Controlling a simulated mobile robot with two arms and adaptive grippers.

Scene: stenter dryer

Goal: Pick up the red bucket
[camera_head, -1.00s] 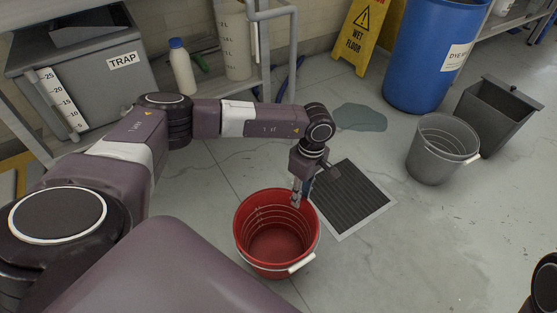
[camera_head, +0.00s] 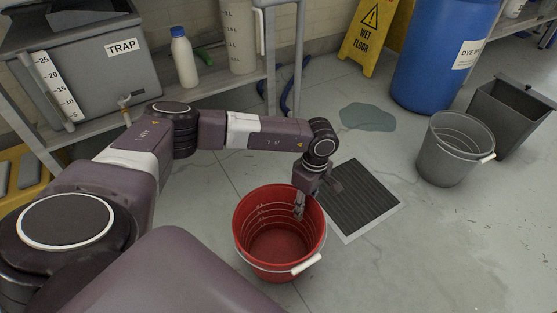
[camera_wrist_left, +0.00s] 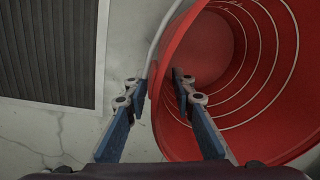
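The red bucket (camera_head: 262,262) stands upright on the floor in front of me, with a white-gripped wire handle hanging on its near right side. My left gripper (camera_head: 299,210) points down at the bucket's far right rim. In the left wrist view, the gripper (camera_wrist_left: 158,92) is open, with one finger outside the red bucket (camera_wrist_left: 177,48) and the other inside, so the wall lies between them. A gap shows beside the outer finger; contact on the inner side is unclear. My right gripper is out of view.
A floor drain grate (camera_head: 357,198) lies right of the bucket, with a puddle (camera_head: 367,117) beyond. A grey bucket (camera_head: 452,155), dark bin (camera_head: 507,115), blue drum (camera_head: 437,55) and wet-floor sign (camera_head: 370,35) stand farther back. A shelf with a trap box (camera_head: 85,75) is at left.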

